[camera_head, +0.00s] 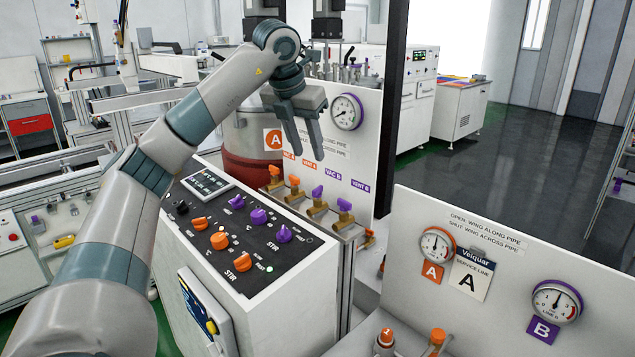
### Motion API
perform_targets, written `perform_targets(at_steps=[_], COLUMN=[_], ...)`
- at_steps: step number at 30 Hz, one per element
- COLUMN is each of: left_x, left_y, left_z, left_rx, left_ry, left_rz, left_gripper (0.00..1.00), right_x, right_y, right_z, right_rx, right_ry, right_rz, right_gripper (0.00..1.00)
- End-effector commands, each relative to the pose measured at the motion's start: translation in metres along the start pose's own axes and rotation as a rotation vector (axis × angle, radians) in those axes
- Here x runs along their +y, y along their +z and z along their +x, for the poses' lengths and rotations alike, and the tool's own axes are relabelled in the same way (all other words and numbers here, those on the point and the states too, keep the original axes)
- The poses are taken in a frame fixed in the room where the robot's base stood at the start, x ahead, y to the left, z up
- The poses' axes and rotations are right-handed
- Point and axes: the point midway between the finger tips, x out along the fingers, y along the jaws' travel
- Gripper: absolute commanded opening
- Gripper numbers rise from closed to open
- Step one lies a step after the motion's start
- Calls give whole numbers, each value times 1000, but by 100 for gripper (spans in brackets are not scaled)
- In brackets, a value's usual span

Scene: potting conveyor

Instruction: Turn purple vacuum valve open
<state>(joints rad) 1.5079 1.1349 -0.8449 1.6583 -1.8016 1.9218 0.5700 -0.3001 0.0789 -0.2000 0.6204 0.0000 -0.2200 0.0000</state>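The purple vacuum valve (317,192) has a purple wing on a brass body. It stands third from the left in a row on the bench ledge, below the VAC B label (333,174). I cannot tell whether its wing lies along or across the pipe. My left gripper (307,155) points down in front of the white panel, above the valve row. Its two fingers are apart with nothing between them, and it appears clear of the valve. My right gripper is not in view.
A purple VENT B valve (345,204) stands close right of it, and two orange valves (274,172) (294,182) stand to the left. A control console (262,262) with knobs lies in front. A gauge (346,111) sits on the panel (362,150). A second panel (490,262) stands at the right.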

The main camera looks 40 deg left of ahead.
Motion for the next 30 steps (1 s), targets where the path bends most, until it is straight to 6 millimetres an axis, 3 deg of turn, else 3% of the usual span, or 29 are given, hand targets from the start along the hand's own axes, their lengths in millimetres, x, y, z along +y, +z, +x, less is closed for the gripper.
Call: perform_targets(at_steps=[15, 21, 30], left_x=[1, 0, 0], left_y=[-1, 0, 0], left_z=[90, 111, 118], left_rx=[4, 2, -1], left_ry=[2, 1, 0], left_rz=[0, 0, 0], left_gripper=[35, 35, 35], right_x=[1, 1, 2], right_y=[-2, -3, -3], right_z=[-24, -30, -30], right_rx=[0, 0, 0], right_ry=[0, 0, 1], right_rz=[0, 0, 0], right_gripper=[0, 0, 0])
